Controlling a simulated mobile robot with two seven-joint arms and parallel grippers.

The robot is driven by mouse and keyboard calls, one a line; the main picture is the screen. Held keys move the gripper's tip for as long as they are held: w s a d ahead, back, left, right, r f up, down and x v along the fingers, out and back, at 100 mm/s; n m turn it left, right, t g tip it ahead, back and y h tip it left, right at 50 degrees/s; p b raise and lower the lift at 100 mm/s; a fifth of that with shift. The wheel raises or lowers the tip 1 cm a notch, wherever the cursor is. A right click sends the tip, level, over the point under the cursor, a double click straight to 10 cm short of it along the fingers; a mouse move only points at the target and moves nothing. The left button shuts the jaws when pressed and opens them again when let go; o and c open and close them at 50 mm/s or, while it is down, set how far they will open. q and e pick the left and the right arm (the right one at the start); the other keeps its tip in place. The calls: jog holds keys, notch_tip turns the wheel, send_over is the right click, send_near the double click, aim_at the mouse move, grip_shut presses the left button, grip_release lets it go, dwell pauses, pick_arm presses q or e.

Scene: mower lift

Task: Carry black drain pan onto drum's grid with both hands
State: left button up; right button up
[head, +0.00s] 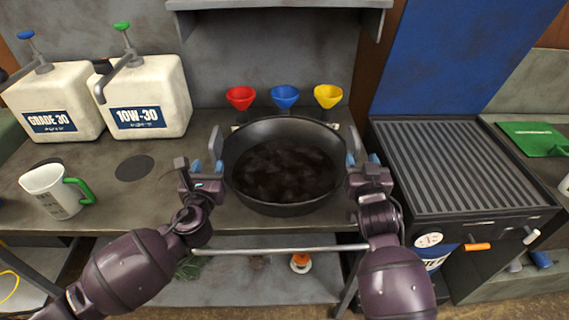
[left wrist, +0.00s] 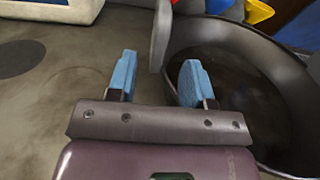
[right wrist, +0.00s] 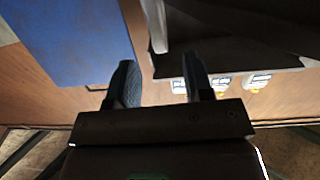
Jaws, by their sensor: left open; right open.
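The black drain pan (head: 284,205) sits on the grey workbench with dark liquid in it and an upright grey handle on each side. My left gripper (head: 207,167) is open beside the pan's left handle (head: 215,143). In the left wrist view that handle (left wrist: 160,35) stands ahead of the gap between the blue fingers (left wrist: 156,78). My right gripper (head: 362,161) is open at the right handle (head: 354,143). In the right wrist view a grey handle (right wrist: 154,22) shows ahead of the gap between the fingers (right wrist: 158,82). The drum's ribbed grid (head: 460,155) is right of the bench.
Red (head: 240,97), blue (head: 285,96) and yellow (head: 328,96) funnels stand behind the pan. Two white oil jugs (head: 150,95) and a measuring jug (head: 52,190) are at left. The grid's top is bare. A shelf (head: 280,4) hangs above the bench.

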aim_at(215, 147)
pick_arm(q)
jog(key=w, duration=0.8)
pick_arm(e)
jog(key=w, duration=0.8)
pick_arm(q)
jog(key=shift+c, duration=0.3)
pick_arm(e)
jog(key=shift+c, duration=0.3)
pick_arm(q)
grip_shut()
pick_arm(e)
grip_shut()
